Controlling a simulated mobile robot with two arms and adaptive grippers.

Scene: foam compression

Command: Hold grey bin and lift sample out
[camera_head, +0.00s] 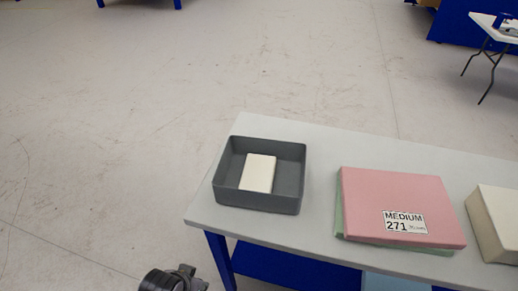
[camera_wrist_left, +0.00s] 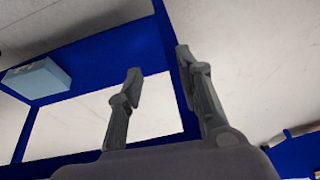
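The grey bin (camera_head: 283,202) stands upright near the left end of the table in the head view. A white block-shaped sample (camera_head: 258,173) lies inside it on the bin floor. My left gripper (camera_head: 184,272) shows at the bottom edge of the head view, in front of and below the table's left corner, apart from the bin. In the left wrist view its two fingers (camera_wrist_left: 158,62) are spread with nothing between them. My right gripper is in neither view.
The grey table top (camera_head: 320,150) also carries a pink foam block (camera_head: 395,195) labelled MEDIUM 271 on a green sheet (camera_head: 339,215), and a cream block (camera_head: 497,220) at right. A light blue block (camera_wrist_left: 38,80) sits on the blue lower shelf (camera_wrist_left: 90,55). Table is clear around the bin.

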